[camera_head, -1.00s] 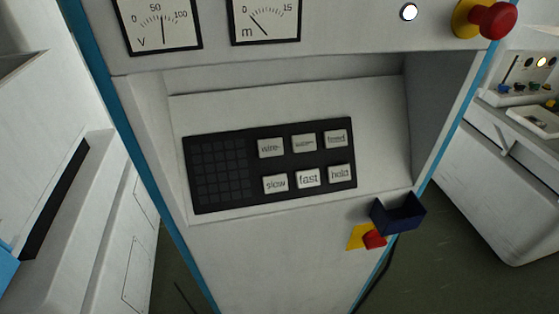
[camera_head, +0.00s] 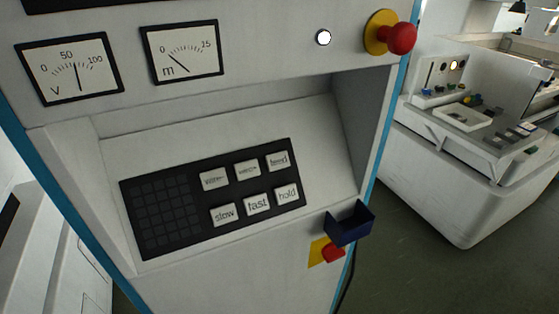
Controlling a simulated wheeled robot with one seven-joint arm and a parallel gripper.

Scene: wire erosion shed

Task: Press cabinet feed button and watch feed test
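The cabinet (camera_head: 240,100) fills the middle of the head view, light grey with blue edges. A black key panel (camera_head: 160,213) sits in its recess with several white buttons. The top right button (camera_head: 278,161) seems to read "feed", though its label is small and blurred. The buttons "slow" (camera_head: 224,214), "fast" (camera_head: 257,204) and "hold" (camera_head: 287,193) form the lower row. Two dial gauges are above: a V gauge (camera_head: 69,68) with its needle near mid-scale and an m gauge (camera_head: 182,51) with its needle low on the scale. My gripper is not in view.
A red mushroom knob (camera_head: 401,38) on a yellow base sticks out at upper right, beside a white lamp (camera_head: 323,37). A dark blue holder (camera_head: 350,223) juts from the lower right edge. A white machine (camera_head: 450,180) stands right, with open floor (camera_head: 420,270) in front.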

